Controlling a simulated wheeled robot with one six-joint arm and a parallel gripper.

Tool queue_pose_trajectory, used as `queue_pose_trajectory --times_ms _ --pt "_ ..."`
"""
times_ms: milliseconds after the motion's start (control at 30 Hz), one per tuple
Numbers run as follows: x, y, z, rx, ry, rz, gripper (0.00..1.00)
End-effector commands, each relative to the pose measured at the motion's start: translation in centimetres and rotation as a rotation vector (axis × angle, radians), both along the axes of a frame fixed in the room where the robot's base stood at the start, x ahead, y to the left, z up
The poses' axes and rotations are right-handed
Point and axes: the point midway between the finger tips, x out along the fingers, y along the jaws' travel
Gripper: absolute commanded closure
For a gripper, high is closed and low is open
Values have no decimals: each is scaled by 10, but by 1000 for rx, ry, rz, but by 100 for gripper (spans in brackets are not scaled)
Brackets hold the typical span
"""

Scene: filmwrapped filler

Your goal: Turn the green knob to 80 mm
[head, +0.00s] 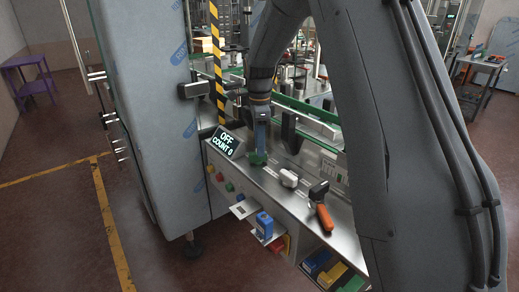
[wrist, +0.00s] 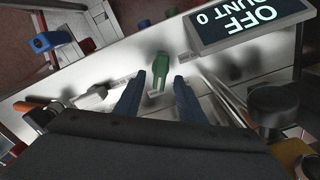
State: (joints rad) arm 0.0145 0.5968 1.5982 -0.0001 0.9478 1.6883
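The green knob (head: 258,158) stands on the steel panel top, at the foot of my gripper in the head view. In the wrist view the green knob (wrist: 160,68) is upright in the picture, with a small pale label at its lower end; its markings are too small to read. My gripper (wrist: 160,80) is open, its two blue fingers pointing at the knob, one on each side with a visible gap. In the head view my gripper (head: 262,140) points down over the knob, which hides little of it. I cannot tell the fingertips' exact height.
A display (head: 226,142) reading "OFF COUNT 0" stands left of the knob. A guide rail (head: 308,122) runs behind. A blue box (head: 264,225) stands on a front shelf.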

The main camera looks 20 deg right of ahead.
Motion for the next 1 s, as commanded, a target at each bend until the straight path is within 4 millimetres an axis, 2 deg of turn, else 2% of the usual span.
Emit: queue_pose_trajectory --times_ms 200,533,567,767,1000 --pt "0 0 -23 0 0 1 64" --pt "0 0 -28 0 -1 1 64" --pt "0 0 -28 0 -1 1 66" --pt "0 0 -28 0 -1 1 100" --pt "0 0 -28 0 -1 15 100"
